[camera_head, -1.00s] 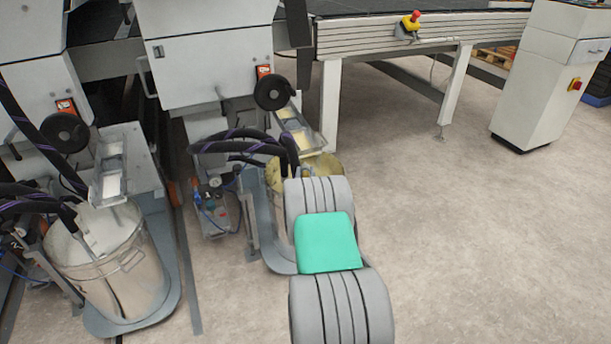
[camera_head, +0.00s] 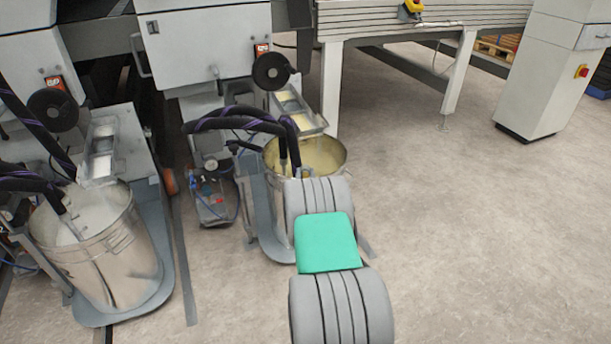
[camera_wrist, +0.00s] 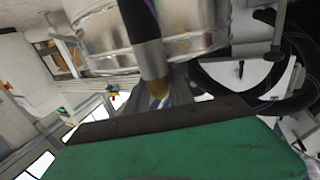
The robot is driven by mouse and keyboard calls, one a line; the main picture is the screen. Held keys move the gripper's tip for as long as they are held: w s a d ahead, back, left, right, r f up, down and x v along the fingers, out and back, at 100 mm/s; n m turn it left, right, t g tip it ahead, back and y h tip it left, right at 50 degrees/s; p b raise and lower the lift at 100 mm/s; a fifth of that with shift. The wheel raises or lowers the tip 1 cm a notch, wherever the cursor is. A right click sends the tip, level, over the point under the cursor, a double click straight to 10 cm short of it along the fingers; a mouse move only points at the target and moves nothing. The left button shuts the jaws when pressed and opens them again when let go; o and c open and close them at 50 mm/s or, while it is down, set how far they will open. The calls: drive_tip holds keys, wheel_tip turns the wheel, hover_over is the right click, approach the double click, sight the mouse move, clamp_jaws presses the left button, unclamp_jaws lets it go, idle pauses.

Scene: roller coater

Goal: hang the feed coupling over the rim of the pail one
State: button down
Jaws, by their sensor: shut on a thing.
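Two metal pails stand at the coater in the head view. The left pail (camera_head: 115,262) holds white fluid; the right pail (camera_head: 336,160) holds yellowish fluid and is partly hidden behind my arm. I cannot tell which is pail one. In the wrist view a shiny metal pail (camera_wrist: 98,38) fills the top, close to my gripper (camera_wrist: 176,92). The feed coupling (camera_wrist: 152,60), a grey metal piece with a brassy tip on a black hose, is in front of that pail. My gripper is shut on it, though the grip is mostly hidden. In the head view my arm hides my gripper.
Black hoses (camera_head: 235,118) arch to the right pail, and others (camera_head: 35,183) reach the left pail. Spouted trays (camera_head: 298,110) overhang the pails. A white cabinet (camera_head: 560,75) stands at the right. The floor (camera_head: 470,230) right of my arm is clear.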

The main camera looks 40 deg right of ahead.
drive_tip(key=shift+f+b, duration=0.3)
drive_tip(key=shift+b, duration=0.2)
drive_tip(key=c, duration=1)
unclamp_jaws()
drive_tip(key=p+v, duration=0.2)
drive_tip(key=v, duration=0.6)
drive_tip(key=shift+w, duration=0.1)
